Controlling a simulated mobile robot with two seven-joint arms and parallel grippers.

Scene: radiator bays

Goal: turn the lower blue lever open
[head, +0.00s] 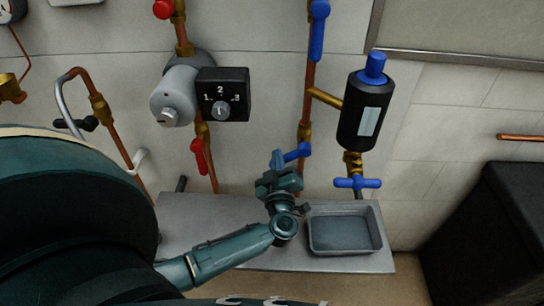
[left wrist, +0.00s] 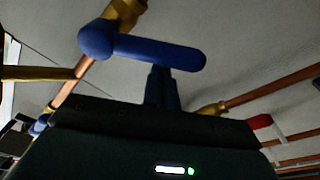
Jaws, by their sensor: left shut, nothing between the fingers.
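The lower blue lever (head: 297,153) sits on a brass valve on the copper pipe in the middle of the wall. It points left and slightly down, across the pipe. In the left wrist view the lever (left wrist: 150,48) is a rounded blue bar lying nearly level. My left gripper (head: 277,158) is shut and empty, close beside the lever's free end. In the left wrist view its closed fingers (left wrist: 162,88) stand just below the bar near that end; I cannot tell whether they touch it. My right gripper is not in view.
An upper blue lever (head: 318,30) lies along the same pipe. A black cylinder (head: 366,112) and a blue cross handle (head: 357,183) are to the right. A red lever (head: 199,157) is to the left. A grey tray (head: 345,249) sits on the shelf (head: 182,222) below.

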